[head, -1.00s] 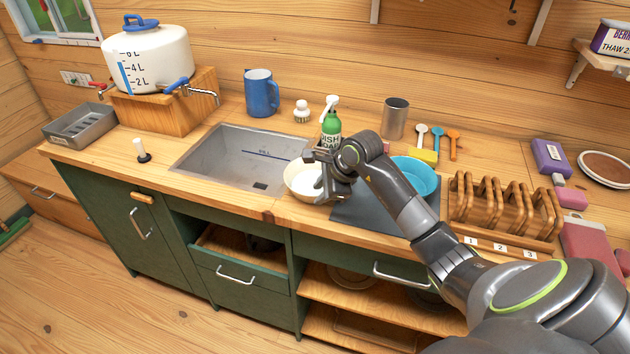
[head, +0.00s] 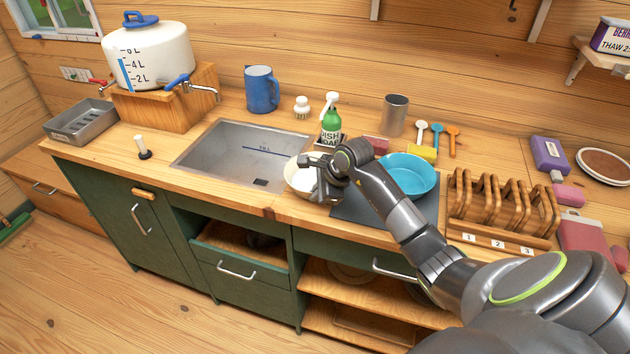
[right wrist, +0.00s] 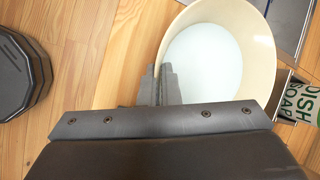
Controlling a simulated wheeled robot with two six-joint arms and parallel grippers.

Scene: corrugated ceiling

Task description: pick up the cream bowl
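The cream bowl (head: 295,172) stands upright on the counter between the sink and the dark mat. My right gripper (head: 320,186) is at its right side, partly hiding it. In the right wrist view the cream bowl (right wrist: 258,45) shows from above with a pale inside. There the fingers of my right gripper (right wrist: 158,88) are close together, one inside the rim and one outside, with the bowl's wall between them. The gripper looks shut on the rim. The bowl's far underside is hidden. My left gripper is not in view.
The metal sink (head: 222,160) lies left of the bowl. A green dish soap bottle (head: 331,122) stands behind it. A blue bowl (head: 410,172) sits on the dark mat (head: 362,210) to the right, near my forearm. A wooden rack (head: 500,207) stands farther right.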

